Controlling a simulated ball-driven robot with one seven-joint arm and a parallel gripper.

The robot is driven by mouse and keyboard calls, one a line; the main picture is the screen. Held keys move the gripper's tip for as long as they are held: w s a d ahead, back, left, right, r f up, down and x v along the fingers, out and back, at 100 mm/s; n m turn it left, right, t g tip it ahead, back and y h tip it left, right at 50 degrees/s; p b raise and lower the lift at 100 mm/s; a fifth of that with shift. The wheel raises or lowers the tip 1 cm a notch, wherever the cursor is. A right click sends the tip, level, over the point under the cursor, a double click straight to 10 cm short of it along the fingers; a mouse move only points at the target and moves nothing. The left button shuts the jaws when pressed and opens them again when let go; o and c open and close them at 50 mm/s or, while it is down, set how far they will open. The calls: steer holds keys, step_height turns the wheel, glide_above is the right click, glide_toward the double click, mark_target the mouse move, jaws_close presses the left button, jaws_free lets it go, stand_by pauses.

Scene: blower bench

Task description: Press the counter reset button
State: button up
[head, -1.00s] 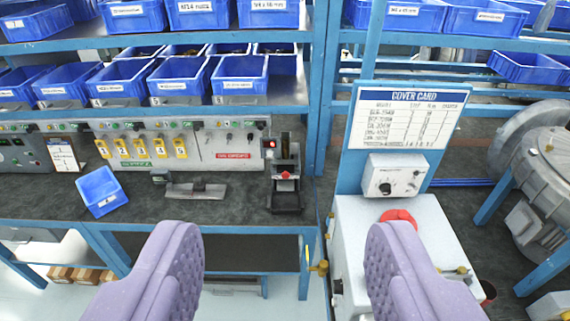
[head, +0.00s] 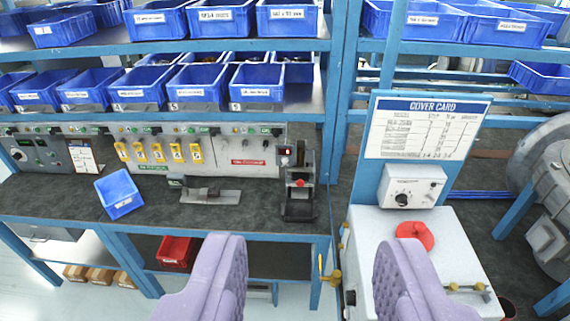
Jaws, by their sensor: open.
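A small counter with a lit red display (head: 286,151) is set at the right end of the bench's control panel. Just right of and below it stands a dark fixture (head: 300,208) with a red knob or button (head: 300,183). I cannot tell which part is the counter's reset button; it is too small to make out. My gripper (head: 311,248) is open and empty, its two purple padded fingers in the foreground. It is apart from the panel, with the fixture beyond the gap between the fingers.
A white cabinet (head: 420,255) with a red mushroom-shaped button (head: 415,235) and a dial box (head: 411,186) stands at right, under a cover card (head: 425,128). A blue bin (head: 119,194) and a grey metal piece (head: 210,196) lie on the bench (head: 250,217). Blue bins fill the shelves above.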

jaws_close()
stand_by(1.4)
